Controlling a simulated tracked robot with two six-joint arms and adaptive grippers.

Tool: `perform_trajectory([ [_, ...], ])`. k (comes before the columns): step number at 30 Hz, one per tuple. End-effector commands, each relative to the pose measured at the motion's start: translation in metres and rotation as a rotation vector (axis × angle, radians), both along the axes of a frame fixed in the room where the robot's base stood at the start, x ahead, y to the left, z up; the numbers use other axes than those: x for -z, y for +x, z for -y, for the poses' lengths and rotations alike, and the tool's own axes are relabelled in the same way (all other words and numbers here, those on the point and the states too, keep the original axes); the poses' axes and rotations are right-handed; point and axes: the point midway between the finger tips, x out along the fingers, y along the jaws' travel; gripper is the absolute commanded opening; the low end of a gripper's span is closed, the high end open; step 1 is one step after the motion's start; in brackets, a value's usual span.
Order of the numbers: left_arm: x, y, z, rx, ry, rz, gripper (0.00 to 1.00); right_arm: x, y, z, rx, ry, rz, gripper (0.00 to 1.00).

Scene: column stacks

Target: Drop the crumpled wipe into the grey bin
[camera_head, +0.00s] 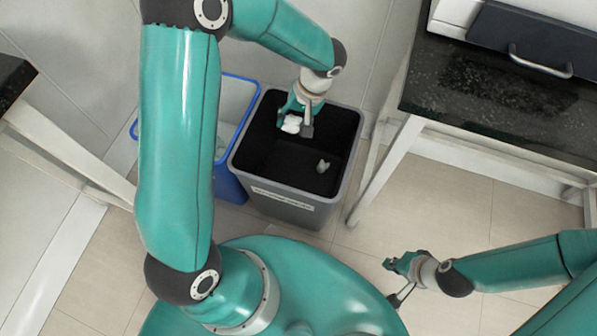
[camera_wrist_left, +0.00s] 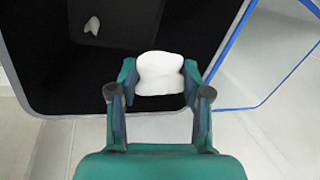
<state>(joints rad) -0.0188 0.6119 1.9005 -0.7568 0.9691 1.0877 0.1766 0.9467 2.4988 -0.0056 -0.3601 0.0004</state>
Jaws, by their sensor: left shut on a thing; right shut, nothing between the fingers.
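The crumpled wipe (camera_head: 291,124) is a small white lump held between the fingers of my left gripper (camera_head: 298,117). In the left wrist view the wipe (camera_wrist_left: 160,74) sits between both fingertips of the left gripper (camera_wrist_left: 159,84). The grey bin (camera_head: 283,207) stands on the floor with a dark inside and a label on its front. The left gripper and wipe appear over the bin's opening, inside its rim in the head view. My right gripper (camera_head: 394,281) is shut and empty, low at the right, away from the bin.
A blue-rimmed bin (camera_head: 228,187) stands close against the grey bin's left side. A small pale piece (camera_head: 323,166) lies inside the grey bin. A dark-topped bench (camera_head: 480,90) with a drawer handle is at the right. Another dark table corner (camera_head: 14,80) is at the far left.

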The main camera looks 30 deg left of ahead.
Motion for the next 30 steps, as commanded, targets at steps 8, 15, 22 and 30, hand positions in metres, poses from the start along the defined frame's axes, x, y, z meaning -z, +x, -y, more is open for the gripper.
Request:
perform_trajectory([
  [8, 0.021, -0.001, 0.000, -0.002, -0.001, -0.004, 0.35, 0.013, 0.000, 0.000, 0.000, 0.000, 0.000, 0.00],
  [15, 0.048, -0.001, 0.000, -0.002, 0.000, -0.002, 0.35, 0.029, 0.000, 0.000, 0.000, 0.000, 0.000, 0.00],
  [22, 0.060, -0.001, 0.000, -0.002, -0.001, -0.001, 0.35, 0.034, 0.000, 0.000, 0.000, 0.000, 0.000, 0.00],
  [30, 0.059, -0.001, 0.000, -0.002, -0.001, -0.001, 0.51, 0.033, 0.000, 0.000, 0.000, 0.000, 0.000, 0.00],
])
